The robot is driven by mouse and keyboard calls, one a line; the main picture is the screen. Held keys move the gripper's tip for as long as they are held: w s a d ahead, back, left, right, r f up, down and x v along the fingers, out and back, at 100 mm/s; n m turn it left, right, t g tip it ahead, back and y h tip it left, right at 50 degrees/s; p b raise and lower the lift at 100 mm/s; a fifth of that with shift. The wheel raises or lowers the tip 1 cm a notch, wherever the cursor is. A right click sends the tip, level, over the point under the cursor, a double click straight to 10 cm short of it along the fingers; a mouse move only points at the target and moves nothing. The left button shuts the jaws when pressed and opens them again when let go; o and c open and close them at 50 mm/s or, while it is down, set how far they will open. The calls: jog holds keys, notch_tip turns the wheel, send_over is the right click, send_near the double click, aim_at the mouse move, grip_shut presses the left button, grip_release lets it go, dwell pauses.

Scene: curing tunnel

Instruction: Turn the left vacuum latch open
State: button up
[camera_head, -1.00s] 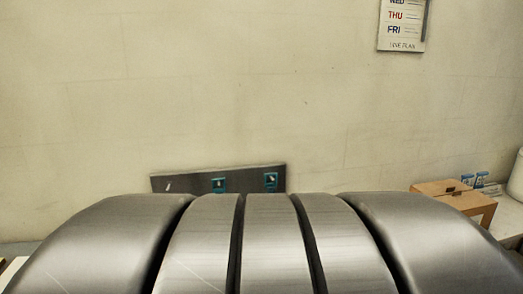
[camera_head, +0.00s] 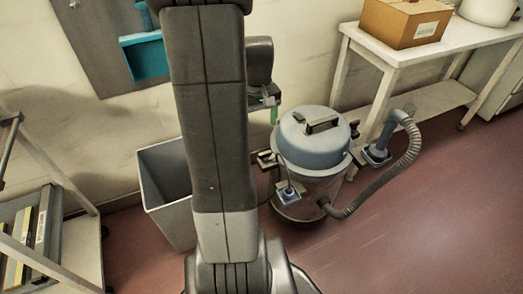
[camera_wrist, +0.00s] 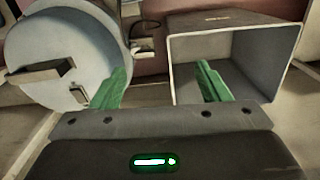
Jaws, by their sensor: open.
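The vacuum (camera_head: 312,158) stands on the floor right of my arm, with a grey-blue lid and a black top handle. A dark latch (camera_head: 267,160) sits at the left edge of its lid. My gripper (camera_head: 274,115) is above and behind that latch, apart from it, mostly hidden by my forearm. In the wrist view, its green fingers (camera_wrist: 160,84) are spread with nothing between them. The vacuum lid (camera_wrist: 60,45) fills the left there. A dark fitting (camera_wrist: 145,47) shows beyond the fingers at the lid's edge; I cannot tell if it is the left latch.
An open grey bin (camera_head: 165,165) stands left of the vacuum, partly behind my arm. The hose (camera_head: 408,155) curves out on the right. A white table (camera_head: 395,55) with a cardboard box stands back right. A rack (camera_head: 85,235) is at left. The front right floor is clear.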

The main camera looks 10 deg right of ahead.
jog(key=b, duration=0.4)
send_over(265, 153)
notch_tip(265, 153, down, 7)
jog(key=shift+n, duration=0.3)
notch_tip(265, 153, down, 14)
jog(key=b, duration=0.4)
jog(key=shift+w+r, duration=0.1)
jog(key=c, duration=1)
